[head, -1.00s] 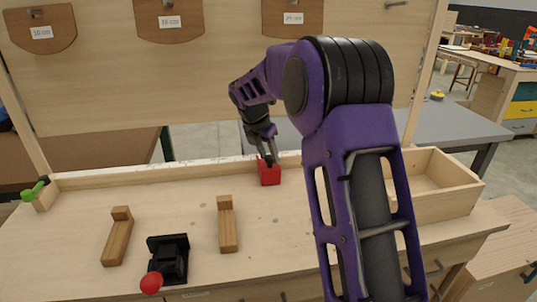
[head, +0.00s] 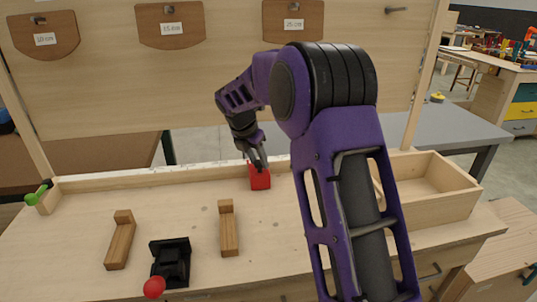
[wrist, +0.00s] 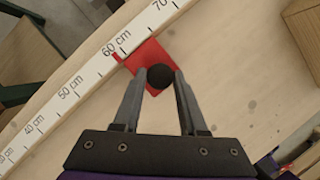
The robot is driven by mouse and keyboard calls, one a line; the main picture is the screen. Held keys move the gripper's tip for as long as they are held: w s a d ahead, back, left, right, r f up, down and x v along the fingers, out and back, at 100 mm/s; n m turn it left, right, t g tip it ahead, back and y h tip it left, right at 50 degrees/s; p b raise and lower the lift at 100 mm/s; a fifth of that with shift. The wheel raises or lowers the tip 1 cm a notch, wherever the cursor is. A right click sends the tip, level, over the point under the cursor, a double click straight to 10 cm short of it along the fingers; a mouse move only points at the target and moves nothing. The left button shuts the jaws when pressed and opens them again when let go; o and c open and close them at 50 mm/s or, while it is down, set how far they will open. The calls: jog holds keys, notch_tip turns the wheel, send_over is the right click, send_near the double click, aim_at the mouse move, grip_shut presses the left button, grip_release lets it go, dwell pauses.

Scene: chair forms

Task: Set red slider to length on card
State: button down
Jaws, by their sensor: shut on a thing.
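The red slider (head: 260,180) sits against the white scale strip along the back of the bench. In the wrist view the red slider (wrist: 150,57) carries a black round knob (wrist: 160,77), and its red tip lies at the scale (wrist: 85,78) close by the "60 cm" label. My gripper (wrist: 160,80) is shut on the knob, one finger on each side. In the head view my gripper (head: 258,164) reaches down to the slider from above. Cards (head: 170,28) hang on the back board; their labels seem to read 10 cm, 15 cm and 25 cm.
Two wooden blocks (head: 228,230) and a black device with a red ball lever (head: 154,287) stand at the front. A green-handled clamp (head: 37,194) is at the left end. An open wooden box (head: 440,205) is at right. The bench around the slider is clear.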

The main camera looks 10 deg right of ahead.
jog(key=a+p, duration=0.3)
jog(key=a, duration=0.6)
jog(key=shift+c, duration=2.3)
grip_release()
jog(key=shift+d, duration=0.1)
jog(key=p+v, duration=0.2)
jog(key=v, duration=1.5)
jog(key=shift+r, duration=0.25)
